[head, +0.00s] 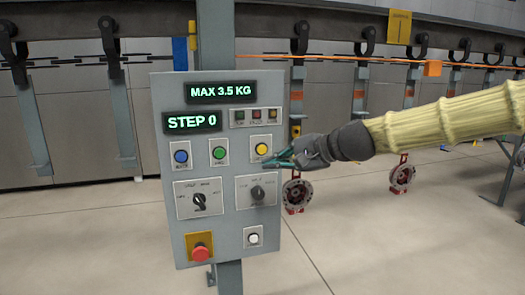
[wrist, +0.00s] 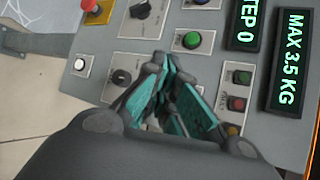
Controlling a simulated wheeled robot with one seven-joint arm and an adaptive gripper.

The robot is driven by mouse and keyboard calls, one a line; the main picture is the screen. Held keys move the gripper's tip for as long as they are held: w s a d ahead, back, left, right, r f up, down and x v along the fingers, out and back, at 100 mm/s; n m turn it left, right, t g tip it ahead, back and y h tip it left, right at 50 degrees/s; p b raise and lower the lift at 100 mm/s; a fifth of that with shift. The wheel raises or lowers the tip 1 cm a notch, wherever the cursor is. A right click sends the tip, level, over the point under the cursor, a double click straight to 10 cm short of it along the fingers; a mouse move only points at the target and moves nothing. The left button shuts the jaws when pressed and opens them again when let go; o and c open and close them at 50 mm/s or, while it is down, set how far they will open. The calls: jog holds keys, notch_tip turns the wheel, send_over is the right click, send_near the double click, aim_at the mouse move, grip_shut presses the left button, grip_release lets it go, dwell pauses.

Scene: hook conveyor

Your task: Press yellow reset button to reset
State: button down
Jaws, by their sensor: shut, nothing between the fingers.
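The yellow button (head: 262,149) is round and sits at the right end of a row of three on a grey control panel (head: 226,240). In the head view my gripper (head: 270,163) is at the panel's right edge, its teal fingertips just below and right of the yellow button. I cannot tell whether they touch the panel. In the wrist view the fingers of my gripper (wrist: 163,62) are shut and empty, pointing at the panel. The yellow button is not visible there; the fingers hide that part of the panel.
The panel has a blue button (head: 181,156), a green button (head: 220,153), two black knobs, a white button (head: 253,239) and a red mushroom button (head: 200,252). Displays read "MAX 3.5 KG" and "STEP 0". Hooks hang from a conveyor rail (head: 300,40) behind; red-grey parts (head: 296,193) hang right.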

aim_at(264, 151)
jog(key=shift+w, duration=0.1)
jog(key=shift+w+a+f+p, duration=0.15)
jog(key=shift+w+a, duration=0.3)
jog(key=shift+w, duration=0.9)
jog(key=shift+w+a+r+p, duration=0.15)
jog(key=shift+w+a, duration=0.35)
jog(key=shift+w, duration=0.9)
jog(key=shift+w+a+f+p, duration=0.1)
jog(key=shift+w+a+p, duration=0.25)
jog(key=shift+w, duration=1)
jog(key=shift+w+a, duration=0.15)
jog(key=shift+w+a, duration=0.1)
jog(key=shift+w, duration=0.2)
jog(key=shift+w+a, duration=0.1)
jog(key=shift+w, duration=0.25)
jog(key=shift+s, duration=0.1)
jog(key=shift+s+d, duration=0.25)
jog(key=shift+s, duration=0.45)
jog(key=shift+s+d, duration=0.25)
jog(key=shift+s, duration=0.55)
jog(key=shift+s+d, duration=0.25)
jog(key=shift+s, duration=0.5)
jog(key=shift+s+d, duration=0.25)
jog(key=shift+s, duration=0.55)
